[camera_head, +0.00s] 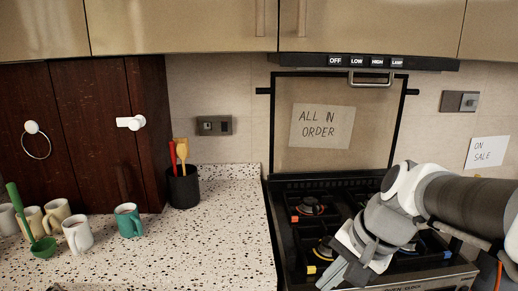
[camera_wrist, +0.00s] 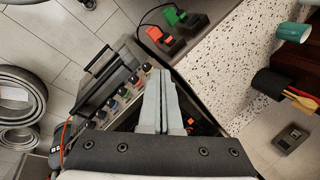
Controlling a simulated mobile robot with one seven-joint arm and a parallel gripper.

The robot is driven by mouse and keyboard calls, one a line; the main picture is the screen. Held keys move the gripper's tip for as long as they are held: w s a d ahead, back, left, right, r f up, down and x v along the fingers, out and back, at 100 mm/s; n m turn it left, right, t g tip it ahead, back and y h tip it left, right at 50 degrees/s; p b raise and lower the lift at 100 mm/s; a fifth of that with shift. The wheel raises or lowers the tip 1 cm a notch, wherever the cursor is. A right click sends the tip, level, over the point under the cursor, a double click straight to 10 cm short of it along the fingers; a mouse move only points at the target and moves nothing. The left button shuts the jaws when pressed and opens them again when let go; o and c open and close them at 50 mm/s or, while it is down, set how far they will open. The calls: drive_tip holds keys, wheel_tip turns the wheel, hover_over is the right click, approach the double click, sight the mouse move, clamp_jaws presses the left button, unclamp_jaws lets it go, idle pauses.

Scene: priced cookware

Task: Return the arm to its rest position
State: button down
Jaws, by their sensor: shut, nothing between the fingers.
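My gripper (camera_head: 345,272) hangs over the front of the black gas stove (camera_head: 277,226), at the lower right of the head view. My arm reaches in from the right edge. In the wrist view my gripper (camera_wrist: 163,80) has its two pale fingers side by side, shut with nothing between them. The stove's front knobs (camera_wrist: 122,92) show to the left of the fingers in that view.
Several mugs, including a teal mug (camera_head: 128,220), and a green ladle (camera_head: 42,248) stand on the speckled counter (camera_head: 225,235) at left. A black utensil holder (camera_head: 183,188) stands near the back wall. The raised stove lid (camera_head: 380,140) carries a sign (camera_head: 322,126). The counter's middle is clear.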

drive_tip(key=s+d+r+n+t+h+p, duration=0.2)
drive_tip(key=s+d+r+n+h, duration=0.1)
drive_tip(key=s+r+n, duration=0.2)
drive_tip(key=shift+s+n+t+h+p, duration=0.3)
drive_tip(key=shift+s+n+t, duration=0.1)
drive_tip(key=shift+s+n, duration=1.25)
